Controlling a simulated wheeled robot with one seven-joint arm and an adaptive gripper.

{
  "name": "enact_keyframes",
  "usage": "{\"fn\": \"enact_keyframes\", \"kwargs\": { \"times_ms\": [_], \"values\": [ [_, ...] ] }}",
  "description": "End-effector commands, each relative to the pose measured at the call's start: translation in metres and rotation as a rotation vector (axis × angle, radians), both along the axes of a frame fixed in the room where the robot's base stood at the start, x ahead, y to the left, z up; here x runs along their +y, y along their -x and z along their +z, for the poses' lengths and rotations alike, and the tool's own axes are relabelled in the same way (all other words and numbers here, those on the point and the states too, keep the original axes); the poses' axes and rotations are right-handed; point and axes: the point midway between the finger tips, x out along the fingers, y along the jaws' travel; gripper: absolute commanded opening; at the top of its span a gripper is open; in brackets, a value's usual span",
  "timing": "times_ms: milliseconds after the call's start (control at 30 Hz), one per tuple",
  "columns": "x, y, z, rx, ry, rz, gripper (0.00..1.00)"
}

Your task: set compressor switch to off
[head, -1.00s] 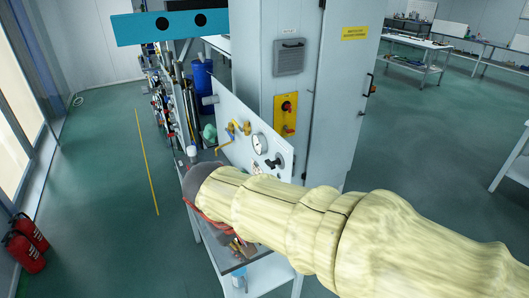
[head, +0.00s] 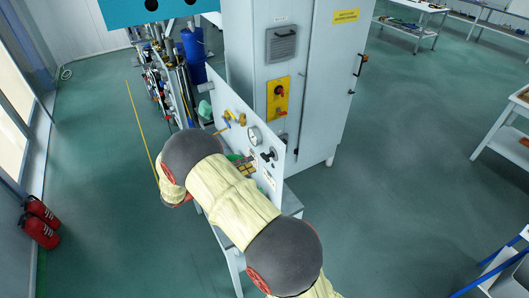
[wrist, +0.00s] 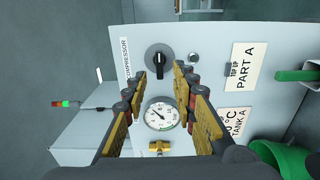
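The compressor switch (wrist: 159,62) is a black rotary knob on a round grey plate, on the white panel (wrist: 206,62). Its handle runs roughly up and down in the wrist view, beside the sideways "COMPRESSOR" label (wrist: 126,58). My gripper (wrist: 160,72) is open and empty. Its fingers appear on either side of the knob in the picture; I see no contact, and the remaining distance is hard to tell. In the head view the switch (head: 268,155) shows at the panel's right part, and my gripper is hidden by the arm.
A pressure gauge (wrist: 161,116) and a brass valve (wrist: 160,146) sit below the switch in the wrist view. A green handle (wrist: 297,75) is at the right. A cabinet with a yellow switch plate (head: 278,101) stands behind the panel. Floor is free left of the panel.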

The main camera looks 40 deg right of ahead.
Motion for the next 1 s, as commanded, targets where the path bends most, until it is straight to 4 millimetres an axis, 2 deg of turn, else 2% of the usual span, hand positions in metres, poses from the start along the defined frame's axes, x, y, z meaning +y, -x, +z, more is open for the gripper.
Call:
{"fn": "enact_keyframes", "kwargs": {
  "times_ms": [533, 933, 1000],
  "values": [
    [-0.067, 0.016, 0.0, 0.0, 0.005, 0.001, 0.27],
    [-0.075, 0.017, 0.0, 0.0, 0.004, 0.002, 0.27],
    [-0.075, 0.017, 0.0, 0.0, 0.004, 0.002, 0.23]
  ]
}}
